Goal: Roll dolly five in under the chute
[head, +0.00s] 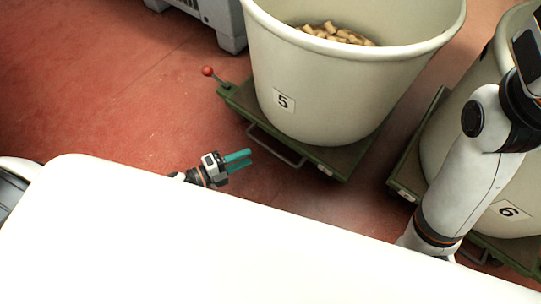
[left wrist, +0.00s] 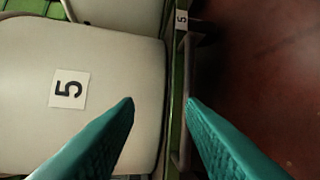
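Dolly five (head: 238,100) is a low green platform, with a metal loop handle (head: 272,146) on its near side. A cream tub (head: 340,95) labelled 5 stands on it, with corks (head: 337,33) inside. My left gripper (head: 250,158) has teal fingers, open and empty, just short of the handle in the head view. In the left wrist view, the fingers (left wrist: 160,102) are spread, with the tub (left wrist: 120,110) beyond the left one and the handle (left wrist: 182,90) close to the right fingertip. My right arm shows at the right, its gripper out of frame. I cannot identify the chute.
A lever with a red knob (head: 207,71) rises from the dolly's left corner. Dolly six (head: 407,172), with a cream tub (head: 450,130), stands close on the right. A grey housing (head: 226,22) stands at the back left. Red floor (head: 100,80) is clear on the left.

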